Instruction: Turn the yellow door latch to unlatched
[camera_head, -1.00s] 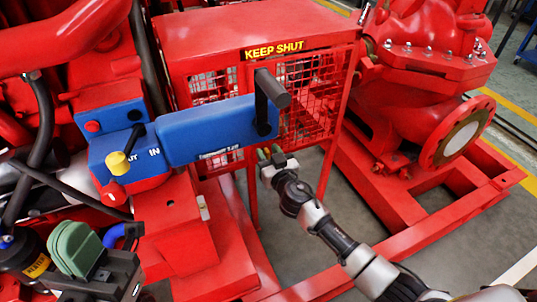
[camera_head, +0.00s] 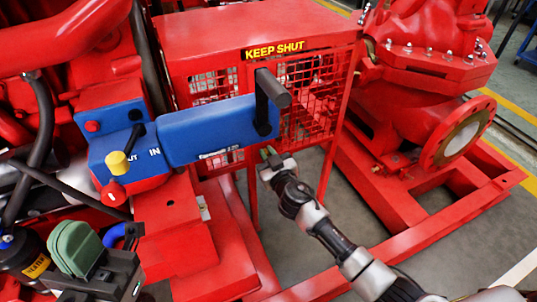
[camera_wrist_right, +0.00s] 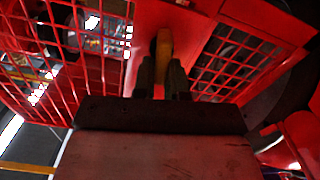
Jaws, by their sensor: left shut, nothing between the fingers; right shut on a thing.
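The yellow door latch (camera_wrist_right: 164,45) shows in the right wrist view, on the red frame between two mesh panels, and stands about upright in that view. My right gripper (camera_wrist_right: 162,76) is shut on it, one dark finger on each side. In the head view my right gripper (camera_head: 269,154) is just below the blue box, whose end hides the latch. My left gripper (camera_head: 75,248) is at the lower left, its green fingers shut and empty, away from the latch.
A blue box (camera_head: 210,132) with a black handle (camera_head: 270,90) sits above my right gripper. The red mesh guard (camera_head: 305,100) bears a KEEP SHUT label (camera_head: 274,50). A yellow knob (camera_head: 118,163) is at the left. A red pump (camera_head: 440,100) stands at the right.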

